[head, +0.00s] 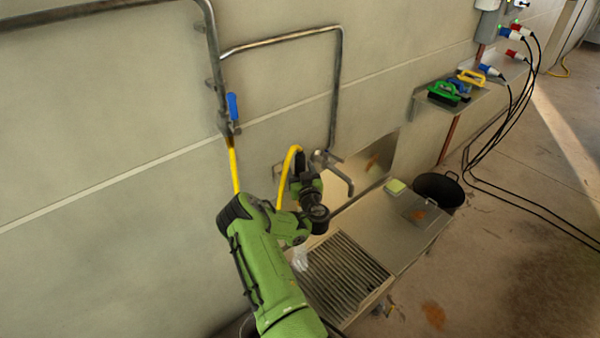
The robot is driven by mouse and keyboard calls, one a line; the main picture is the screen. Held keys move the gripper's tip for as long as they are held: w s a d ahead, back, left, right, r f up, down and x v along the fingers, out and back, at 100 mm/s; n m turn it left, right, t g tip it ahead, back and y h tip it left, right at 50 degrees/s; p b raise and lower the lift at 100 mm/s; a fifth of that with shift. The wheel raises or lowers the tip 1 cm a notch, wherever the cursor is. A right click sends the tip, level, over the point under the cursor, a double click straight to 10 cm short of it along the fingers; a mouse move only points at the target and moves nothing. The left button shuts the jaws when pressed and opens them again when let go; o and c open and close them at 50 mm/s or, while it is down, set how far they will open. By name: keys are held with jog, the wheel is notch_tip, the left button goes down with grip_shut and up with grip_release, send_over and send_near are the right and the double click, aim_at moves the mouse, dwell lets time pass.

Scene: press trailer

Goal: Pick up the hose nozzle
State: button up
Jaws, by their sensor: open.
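The hose nozzle (300,162) appears as a small dark piece at the top end of the looped yellow hose (286,176), close to the wall above the sink unit. My gripper (304,182) is a dark shape at the end of my green arm, just below the nozzle in the picture. Its fingers are small and dark against the nozzle, so I cannot tell whether they touch it or surround it. I see no sign of a firm hold. My arm hides the lower part of the hose.
A metal sink unit with a grate (345,275) stands below my arm. A tap (338,172) is close right of my gripper. Metal pipes and a blue-handled valve (232,106) run along the wall. A black bucket (440,190) and a shelf with brushes (447,94) are right.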

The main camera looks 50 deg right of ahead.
jog(key=c, duration=1)
jog(key=shift+r, duration=0.1)
notch_tip(320, 180, up, 18)
jog(key=p, duration=1)
notch_tip(320, 180, up, 13)
jog(key=p, duration=1.3)
jog(key=shift+r, duration=0.15)
jog(key=shift+s+a, duration=0.35)
jog(key=shift+s, duration=1.3)
jog(key=shift+s+a, duration=0.35)
jog(key=shift+s, duration=1.25)
jog(key=shift+s+a, duration=0.35)
jog(key=shift+s, duration=1.3)
